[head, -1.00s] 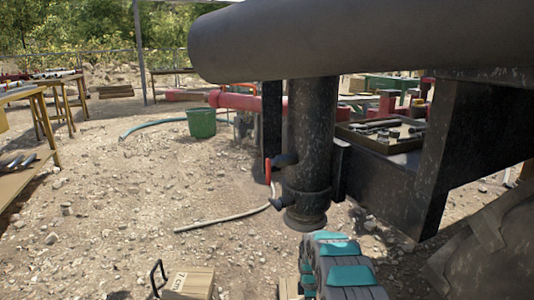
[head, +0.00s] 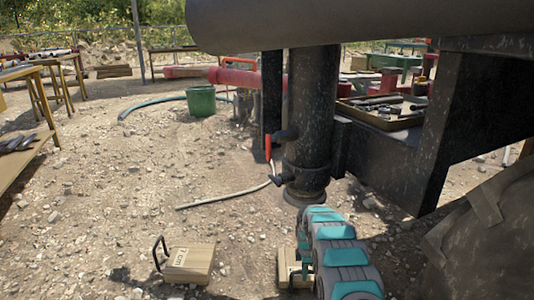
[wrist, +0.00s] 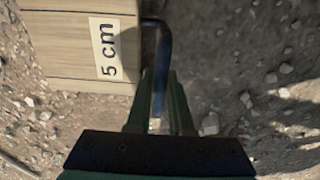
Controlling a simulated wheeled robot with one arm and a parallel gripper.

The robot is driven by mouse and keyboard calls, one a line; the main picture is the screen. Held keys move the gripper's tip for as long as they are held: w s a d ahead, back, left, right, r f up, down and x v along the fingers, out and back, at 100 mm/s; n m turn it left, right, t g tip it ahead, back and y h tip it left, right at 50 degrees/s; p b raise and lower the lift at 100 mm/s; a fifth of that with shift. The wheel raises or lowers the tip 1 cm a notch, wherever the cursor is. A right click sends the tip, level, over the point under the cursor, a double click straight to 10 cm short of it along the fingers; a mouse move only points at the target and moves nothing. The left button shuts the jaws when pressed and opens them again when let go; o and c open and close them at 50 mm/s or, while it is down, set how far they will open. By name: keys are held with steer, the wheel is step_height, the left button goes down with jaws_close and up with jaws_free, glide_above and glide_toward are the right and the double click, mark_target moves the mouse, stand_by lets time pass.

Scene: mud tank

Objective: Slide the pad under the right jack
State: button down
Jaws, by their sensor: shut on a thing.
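The right jack (head: 310,110) is a dark, speckled vertical cylinder with a round foot (head: 305,195) at its bottom. A wooden pad marked "5 cm" (wrist: 75,45) fills the upper left of the wrist view. Its dark bent handle (wrist: 163,45) runs down between the fingers of my gripper (wrist: 160,108), which is shut on it. In the head view this pad (head: 284,274) shows partly behind my teal and grey arm, below the jack foot in the picture. My arm hides part of the pad and most of the gripper.
A second wooden pad marked "7 cm" (head: 190,264), with a black handle, lies on the gravel to the left. A pale hose (head: 225,198) lies left of the jack foot. A tool tray (head: 385,118) sits on the dark frame. Open gravel lies to the left.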

steer(key=shift+w, duration=0.1)
steer(key=shift+c, duration=1.6)
jaws_free()
steer(key=shift+r+p, duration=0.75)
steer(key=shift+r, duration=4.25)
steer(key=shift+r, duration=0.1)
